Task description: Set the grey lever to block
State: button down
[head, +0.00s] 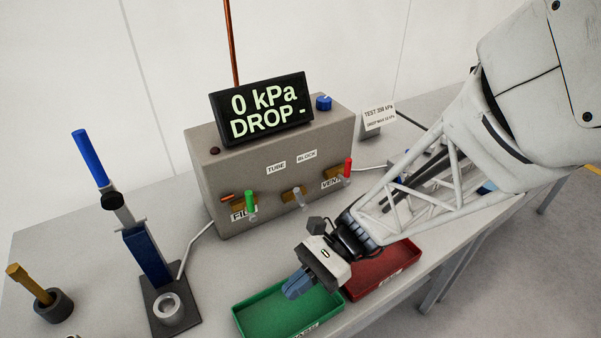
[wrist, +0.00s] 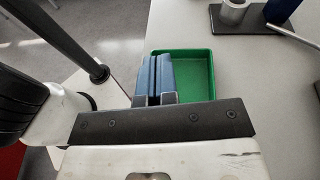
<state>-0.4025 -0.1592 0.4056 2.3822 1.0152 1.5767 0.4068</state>
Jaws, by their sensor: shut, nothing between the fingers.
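The grey lever (head: 299,197) is on the front face of the grey-beige test box (head: 227,168), between a green lever (head: 250,201) and a red lever (head: 348,168). Labels TUBE and BLOCK (head: 306,157) are above the grey lever. I cannot tell clearly which label it points to. My gripper (head: 296,285) is shut and empty, in front of and below the levers, over the green tray (head: 262,317). In the wrist view its blue fingers (wrist: 154,77) are together beside the green tray (wrist: 208,60). The levers are out of the wrist view.
A display (head: 264,109) on the box reads 0 kPa, DROP -. A red tray (head: 377,277) lies right of the green tray. A stand with a blue-handled tool (head: 147,253) and a brass-coloured tool in a round holder (head: 40,292) stand at left.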

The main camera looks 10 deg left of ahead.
jog(key=f+n+t+h, duration=0.1)
jog(key=h, duration=0.1)
jog(key=d+n+t+h, duration=0.1)
jog(key=n+h, duration=0.1)
jog(key=h, duration=0.1)
jog(key=s+d+f+n+h, duration=0.1)
jog(key=h, duration=0.2)
jog(key=shift+s+d+f+n+t, duration=0.1)
jog(key=shift+d+f+n+t, duration=0.15)
jog(key=shift+f+n+t, duration=0.15)
jog(key=w+a+r+n+t, duration=1.1)
jog(key=r+n+t, duration=0.1)
jog(key=t, duration=0.4)
jog(key=shift+w+r+t+h, duration=0.3)
jog(key=shift+r+t, duration=0.1)
jog(key=shift+r, duration=0.1)
jog(key=shift+f, duration=0.1)
send_near(299, 196)
jog(key=w+a+f, duration=0.2)
jog(key=w+f, duration=0.1)
jog(key=f, duration=0.2)
jog(key=shift+w+a, duration=0.2)
jog(key=shift+w, duration=0.15)
